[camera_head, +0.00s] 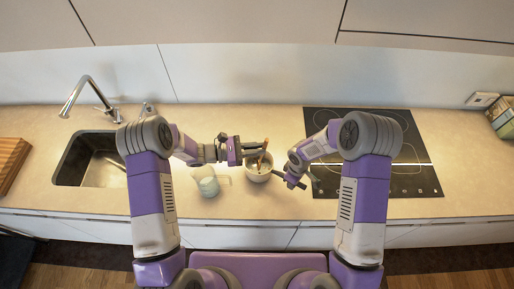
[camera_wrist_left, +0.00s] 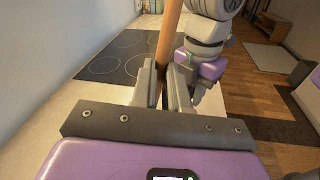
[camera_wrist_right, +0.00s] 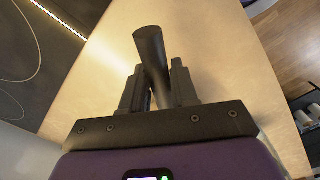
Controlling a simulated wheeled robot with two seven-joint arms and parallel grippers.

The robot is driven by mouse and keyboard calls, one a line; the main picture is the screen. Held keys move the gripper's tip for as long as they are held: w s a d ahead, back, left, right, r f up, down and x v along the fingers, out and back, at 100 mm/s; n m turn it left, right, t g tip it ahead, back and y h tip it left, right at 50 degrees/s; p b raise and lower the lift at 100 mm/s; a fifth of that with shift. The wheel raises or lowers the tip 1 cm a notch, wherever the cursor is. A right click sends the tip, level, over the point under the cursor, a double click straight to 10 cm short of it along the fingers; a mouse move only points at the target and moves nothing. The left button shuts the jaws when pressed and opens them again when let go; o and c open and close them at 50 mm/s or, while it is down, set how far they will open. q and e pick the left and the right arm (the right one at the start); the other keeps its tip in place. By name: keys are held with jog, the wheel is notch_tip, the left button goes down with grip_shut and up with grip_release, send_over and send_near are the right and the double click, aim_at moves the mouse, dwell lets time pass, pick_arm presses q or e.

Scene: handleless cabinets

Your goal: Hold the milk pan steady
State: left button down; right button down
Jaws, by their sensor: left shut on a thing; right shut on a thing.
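The milk pan (camera_head: 258,176) is a small light-coloured pan standing on the counter left of the cooktop. Its dark handle (camera_wrist_right: 151,48) points toward my right arm. My right gripper (camera_head: 284,178) is shut on this handle, and the right wrist view shows the handle between its fingers. My left gripper (camera_head: 258,150) is above the pan, shut on a wooden stick-like utensil (camera_wrist_left: 170,35). The utensil's lower end reaches down into the pan in the head view. The pan's contents are too small to tell.
A white jug or cup (camera_head: 208,185) stands on the counter left of the pan. A black cooktop (camera_head: 415,182) lies to the right, and a sink (camera_head: 100,165) with a faucet (camera_head: 85,90) to the left. A wooden board (camera_head: 10,160) is at the far left.

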pick_arm(q)
jog(key=shift+f, duration=0.65)
jog(key=shift+r, duration=0.15)
dwell(0.5)
jog(key=shift+d, duration=0.1)
dwell(0.3)
